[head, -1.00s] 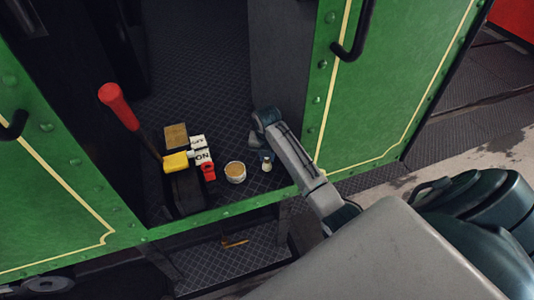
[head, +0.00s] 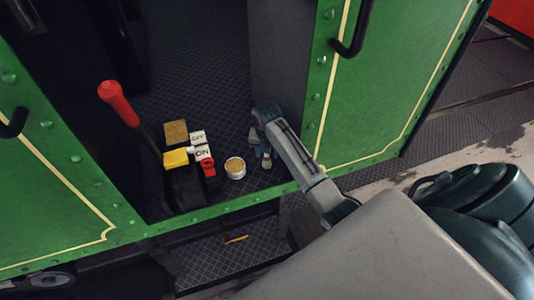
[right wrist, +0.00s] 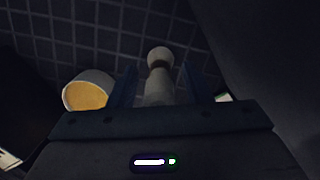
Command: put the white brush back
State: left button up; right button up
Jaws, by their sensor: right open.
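A small pale piece that looks like the white brush (head: 266,163) stands on the dark tread-plate floor of the cab, near the doorway's right side. Its bristles cannot be made out. My right gripper (head: 261,151) is open and low over it in the head view. In the right wrist view the pale piece (right wrist: 158,76), with a round end and a darker neck, lies between the two open fingers, and contact cannot be told. My left gripper is not in view.
A tin with tan contents (head: 235,168) stands just left of the brush. Further left are OFF and ON plates (head: 202,152), a red fitting (head: 208,167), a yellow piece (head: 176,158), a brown block (head: 175,133) and a red-handled lever (head: 117,103). The grey wall (head: 277,60) is close right.

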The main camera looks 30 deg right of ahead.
aim_at(267, 163)
jog(key=r+b, duration=0.1)
jog(key=r, duration=0.1)
jog(key=r+b, duration=0.1)
jog(key=r, duration=0.1)
jog(key=r+b, duration=0.1)
jog(key=r, duration=0.2)
jog(key=shift+s+a, duration=0.25)
jog(key=shift+s, duration=0.05)
notch_tip(267, 163, up, 4)
jog(key=shift+s+a+f+p, duration=0.15)
jog(key=shift+f+p, duration=0.1)
jog(key=shift+p, duration=0.75)
jog(key=shift+s+r+p, duration=0.15)
jog(key=shift+r+p, duration=0.3)
jog(key=shift+p, duration=0.05)
